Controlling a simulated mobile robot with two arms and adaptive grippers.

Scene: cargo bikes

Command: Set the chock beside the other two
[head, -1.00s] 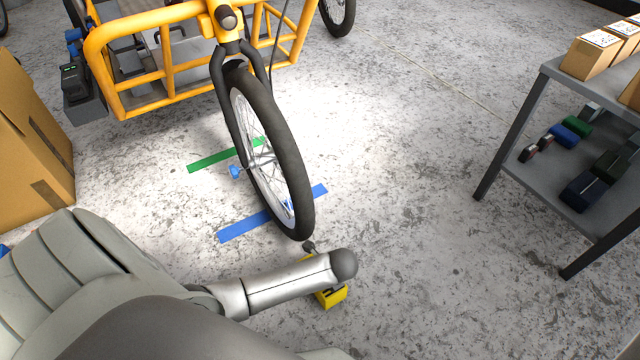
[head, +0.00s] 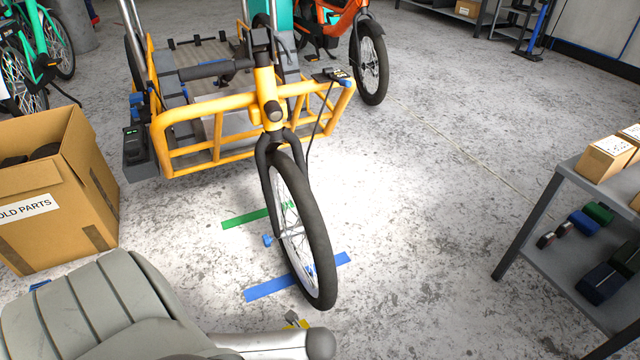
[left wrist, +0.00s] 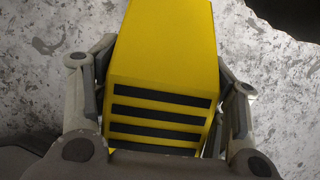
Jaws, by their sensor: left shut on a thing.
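The yellow chock with black stripes (left wrist: 160,85) fills the middle of the left wrist view. My left gripper (left wrist: 166,62) is shut on it, with a finger on each side. In the head view only a small yellow piece of the chock (head: 303,323) shows behind my left arm, low in the picture and just in front of the cargo bike's front wheel (head: 312,240). Whether the chock touches the floor or the tyre cannot be told. I cannot make out two other chocks in these frames. My right gripper is not in view.
A blue floor strip (head: 268,288) and a green strip (head: 245,217) lie by the wheel. An open cardboard box (head: 75,225) stands left. A grey shelf (head: 548,205) with boxes and small blue and green items stands right. The floor between wheel and shelf is clear.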

